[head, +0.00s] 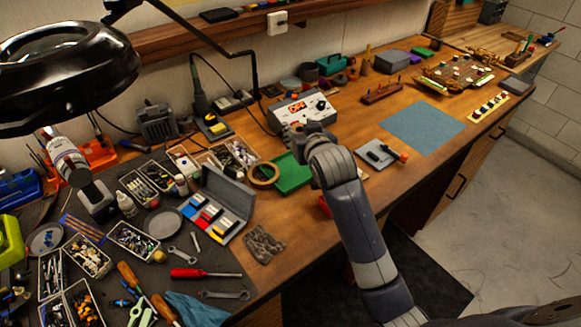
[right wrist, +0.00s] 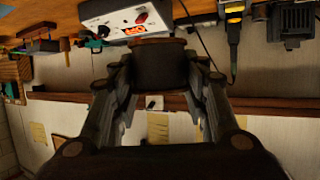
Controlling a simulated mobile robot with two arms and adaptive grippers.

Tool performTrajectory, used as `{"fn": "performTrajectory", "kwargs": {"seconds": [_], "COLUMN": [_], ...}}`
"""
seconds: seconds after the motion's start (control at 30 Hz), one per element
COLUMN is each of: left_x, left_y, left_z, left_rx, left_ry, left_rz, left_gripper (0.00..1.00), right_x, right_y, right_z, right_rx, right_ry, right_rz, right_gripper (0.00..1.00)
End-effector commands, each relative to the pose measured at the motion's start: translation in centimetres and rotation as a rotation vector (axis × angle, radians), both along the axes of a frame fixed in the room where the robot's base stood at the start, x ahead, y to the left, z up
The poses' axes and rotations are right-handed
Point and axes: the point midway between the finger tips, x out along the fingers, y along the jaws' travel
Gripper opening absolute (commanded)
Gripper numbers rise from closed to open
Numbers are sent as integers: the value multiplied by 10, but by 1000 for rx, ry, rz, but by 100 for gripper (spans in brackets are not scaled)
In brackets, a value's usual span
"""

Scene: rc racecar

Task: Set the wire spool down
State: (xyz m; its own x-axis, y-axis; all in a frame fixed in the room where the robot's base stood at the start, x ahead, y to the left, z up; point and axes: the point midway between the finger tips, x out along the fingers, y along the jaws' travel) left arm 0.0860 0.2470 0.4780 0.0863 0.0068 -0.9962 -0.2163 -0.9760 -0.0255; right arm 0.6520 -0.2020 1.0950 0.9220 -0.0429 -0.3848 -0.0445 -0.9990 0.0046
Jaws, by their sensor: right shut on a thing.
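My right gripper (head: 299,138) reaches over the workbench, in front of the white soldering station with an orange display. In the right wrist view the wire spool (right wrist: 160,66), a dark cylinder with a brownish rim, sits between the two fingers of the right gripper (right wrist: 160,82). The fingers are shut on its sides. In the head view the spool is hidden behind the gripper and wrist, and I cannot tell whether it touches the bench. My left gripper is not in view.
The soldering station (head: 302,108) stands just behind the gripper. A blue mat (head: 423,128) on the right is bare. The left side is crowded with trays and tools.

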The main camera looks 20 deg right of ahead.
Motion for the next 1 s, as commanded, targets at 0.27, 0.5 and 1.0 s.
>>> {"fn": "performTrajectory", "kwargs": {"seconds": [0.27, 0.5, 1.0], "left_x": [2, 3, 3], "left_y": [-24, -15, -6], "left_z": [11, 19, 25], "left_rx": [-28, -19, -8], "left_ry": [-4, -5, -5], "left_rz": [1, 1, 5], "left_gripper": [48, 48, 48], "right_x": [20, 20, 20], "right_y": [-7, -7, -7], "right_z": [-49, -93, -148], "right_rx": [1, 1, 2], "right_ry": [2, 3, -2], "right_rz": [0, 1, 0], "right_gripper": [15, 15, 15]}}
